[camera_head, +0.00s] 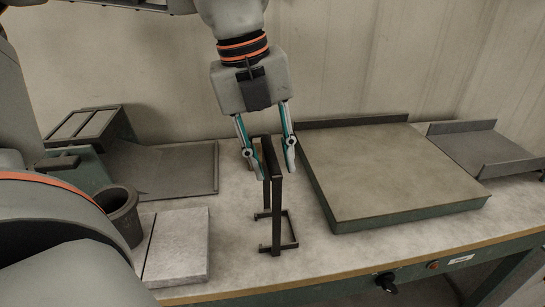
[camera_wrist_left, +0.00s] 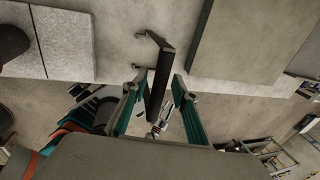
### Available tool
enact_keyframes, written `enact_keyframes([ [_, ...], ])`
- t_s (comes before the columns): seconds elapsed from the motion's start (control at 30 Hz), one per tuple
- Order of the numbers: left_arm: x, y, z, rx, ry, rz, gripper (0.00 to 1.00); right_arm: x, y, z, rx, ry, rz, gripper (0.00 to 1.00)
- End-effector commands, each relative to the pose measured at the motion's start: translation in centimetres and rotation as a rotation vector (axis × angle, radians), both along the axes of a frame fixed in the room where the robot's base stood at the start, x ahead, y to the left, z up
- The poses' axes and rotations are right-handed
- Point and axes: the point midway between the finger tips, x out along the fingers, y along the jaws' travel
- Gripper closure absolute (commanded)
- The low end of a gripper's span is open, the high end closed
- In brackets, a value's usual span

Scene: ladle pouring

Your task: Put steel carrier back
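The steel carrier (camera_head: 277,215) is a dark, narrow upright frame with a long top bar and low bracket feet. It stands on the worktable, left of the large raised plate. My left gripper (camera_head: 276,174) is above it, pointing down, with one finger on each side of the top bar. In the left wrist view the carrier (camera_wrist_left: 162,68) runs between the two fingers of the left gripper (camera_wrist_left: 158,82), with gaps visible beside it. The gripper looks open. My right gripper is not in view.
A raised plate (camera_head: 390,165) with a back lip stands right of the carrier, and a grey tray (camera_head: 485,152) beyond it. At left are a dark flat tray (camera_head: 175,172), a dark cup (camera_head: 120,213) and a pale slab (camera_head: 178,247). The table's front edge is close to the carrier.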

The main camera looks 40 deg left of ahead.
Motion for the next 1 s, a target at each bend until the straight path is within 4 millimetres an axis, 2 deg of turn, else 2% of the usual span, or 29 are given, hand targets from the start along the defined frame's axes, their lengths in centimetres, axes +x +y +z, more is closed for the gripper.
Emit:
enact_keyframes([
  [0.17, 0.0, 0.0, 0.2, 0.000, -0.001, 0.000, 0.72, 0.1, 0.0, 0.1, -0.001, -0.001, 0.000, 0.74],
  [0.27, 0.0, 0.1, 1.0, 0.001, -0.005, 0.002, 0.72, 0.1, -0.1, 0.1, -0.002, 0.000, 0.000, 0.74],
  [0.7, -1.4, 1.2, 9.4, 0.002, -0.007, 0.003, 0.72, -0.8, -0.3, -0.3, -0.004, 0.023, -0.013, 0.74],
  [0.83, -1.6, 1.5, 11.0, 0.001, -0.005, 0.002, 0.72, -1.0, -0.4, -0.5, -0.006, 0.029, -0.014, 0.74],
  [1.0, -1.9, 1.6, 12.0, 0.000, -0.001, 0.000, 0.72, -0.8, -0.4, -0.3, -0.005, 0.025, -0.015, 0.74],
])
